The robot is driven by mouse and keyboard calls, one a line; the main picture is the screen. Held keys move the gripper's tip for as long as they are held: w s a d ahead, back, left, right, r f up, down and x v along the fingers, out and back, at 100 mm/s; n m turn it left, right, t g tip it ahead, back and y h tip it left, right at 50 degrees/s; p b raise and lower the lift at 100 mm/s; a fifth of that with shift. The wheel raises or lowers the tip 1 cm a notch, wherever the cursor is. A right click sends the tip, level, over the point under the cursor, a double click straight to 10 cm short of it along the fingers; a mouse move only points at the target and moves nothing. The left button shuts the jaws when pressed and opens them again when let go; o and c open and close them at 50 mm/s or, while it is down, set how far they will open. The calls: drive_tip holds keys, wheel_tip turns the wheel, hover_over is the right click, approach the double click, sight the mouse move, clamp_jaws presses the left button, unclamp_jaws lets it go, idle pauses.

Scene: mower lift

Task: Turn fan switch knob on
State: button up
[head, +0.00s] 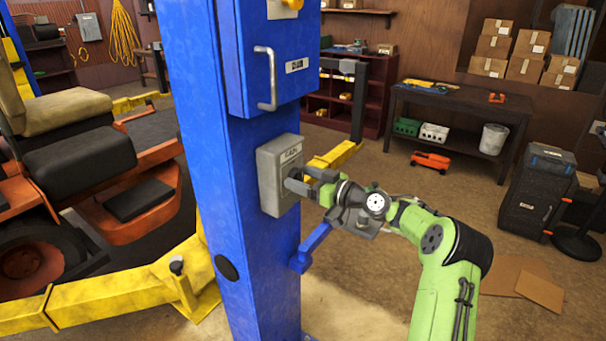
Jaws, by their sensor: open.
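A grey switch box (270,176) with a small label on its upper part is fixed to the blue lift post (213,200). A dark knob (293,175) on the box's face is mostly hidden by my gripper. My gripper (297,181) is at the front of the box, level with the knob, its fingers on or close around it. The jaws are open. I cannot tell whether the fingers touch the knob, nor which way the knob points.
A blue cabinet (290,98) with a metal handle (268,78) is above the switch box. A blue bracket (310,248) sticks out below my gripper. The orange mower (140,225) and yellow lift arm (120,290) are left.

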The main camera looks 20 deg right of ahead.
drive_tip(key=c, duration=1)
drive_tip(key=shift+m, duration=0.3)
drive_tip(key=m, duration=0.4)
drive_tip(key=shift+w+d, duration=0.1)
drive_tip(key=shift+w+d+f+m+p, duration=0.15)
drive_tip(key=shift+m+p, duration=1)
drive_tip(key=shift+m, duration=2.25)
drive_tip(key=shift+s+a+f+m+p, duration=0.15)
drive_tip(key=shift+m+p, duration=0.95)
drive_tip(key=shift+m, duration=2.3)
drive_tip(key=shift+w+d, duration=0.1)
